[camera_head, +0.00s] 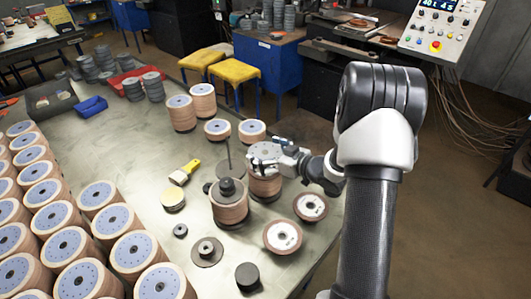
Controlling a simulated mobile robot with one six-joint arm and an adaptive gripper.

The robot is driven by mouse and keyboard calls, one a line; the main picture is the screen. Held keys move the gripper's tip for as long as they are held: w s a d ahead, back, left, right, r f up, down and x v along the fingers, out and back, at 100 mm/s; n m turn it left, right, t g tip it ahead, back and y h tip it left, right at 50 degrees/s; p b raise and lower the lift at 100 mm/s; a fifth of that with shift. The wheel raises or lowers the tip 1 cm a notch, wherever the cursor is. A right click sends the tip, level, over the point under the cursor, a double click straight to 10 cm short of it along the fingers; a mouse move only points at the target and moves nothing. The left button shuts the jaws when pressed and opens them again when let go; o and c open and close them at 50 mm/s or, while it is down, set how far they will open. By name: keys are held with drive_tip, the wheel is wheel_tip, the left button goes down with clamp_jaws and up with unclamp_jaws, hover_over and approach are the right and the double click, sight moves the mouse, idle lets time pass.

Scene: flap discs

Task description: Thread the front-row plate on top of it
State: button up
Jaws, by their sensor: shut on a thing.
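My gripper (264,165) reaches in from the right at the middle of the table. It is shut on a grey round plate (265,149), which lies roughly level over a brown disc stack (265,187). I cannot tell whether the plate touches that stack; the fingers cover the gap. Left of it, another brown disc stack (230,210) carries a dark stepped hub on top. A thin upright rod (228,153) rises just behind that stack. Which plate came from the front row does not show.
Two flat discs (283,237) (310,207) lie near the right table edge. A flanged grey part (207,251) and a black cylinder (248,276) stand in front. A yellow-handled brush (184,173) lies left. Rows of disc stacks (96,229) fill the left side.

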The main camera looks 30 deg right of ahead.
drive_tip(key=shift+f+b, duration=1)
drive_tip(key=shift+f, duration=0.5)
drive_tip(key=shift+f+b, duration=0.3)
drive_tip(key=shift+f, duration=0.05)
drive_tip(key=o, duration=0.9)
drive_tip(key=shift+c, duration=0.2)
drive_tip(key=v, duration=1.2)
